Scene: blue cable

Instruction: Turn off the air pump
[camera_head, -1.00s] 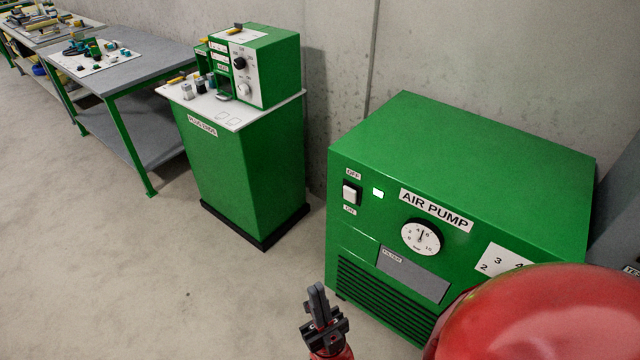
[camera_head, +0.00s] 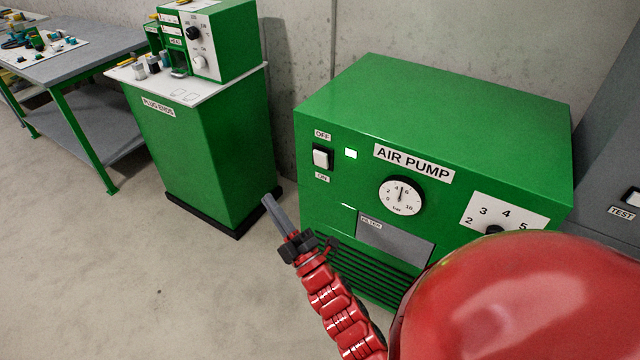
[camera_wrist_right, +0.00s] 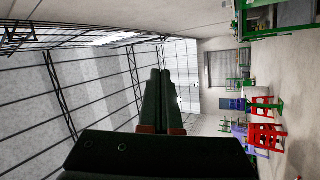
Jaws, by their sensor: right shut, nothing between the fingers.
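The green air pump (camera_head: 440,110) stands against the wall in the head view, its front facing me. Its white rocker switch (camera_head: 320,157) sits between an OFF label above and an ON label below. A small lamp (camera_head: 351,154) beside the switch is lit. A round gauge (camera_head: 401,195) is on the front. My right gripper (camera_head: 269,202) is shut and empty, left of and below the switch and apart from the pump. Its shut fingers also show in the right wrist view (camera_wrist_right: 158,95). My left gripper is out of view.
A green plug ends cabinet (camera_head: 205,150) stands left of the pump, with a grey bench (camera_head: 75,60) beyond it. A grey unit marked TEST (camera_head: 612,180) is at the right. The concrete floor (camera_head: 120,270) is clear in front.

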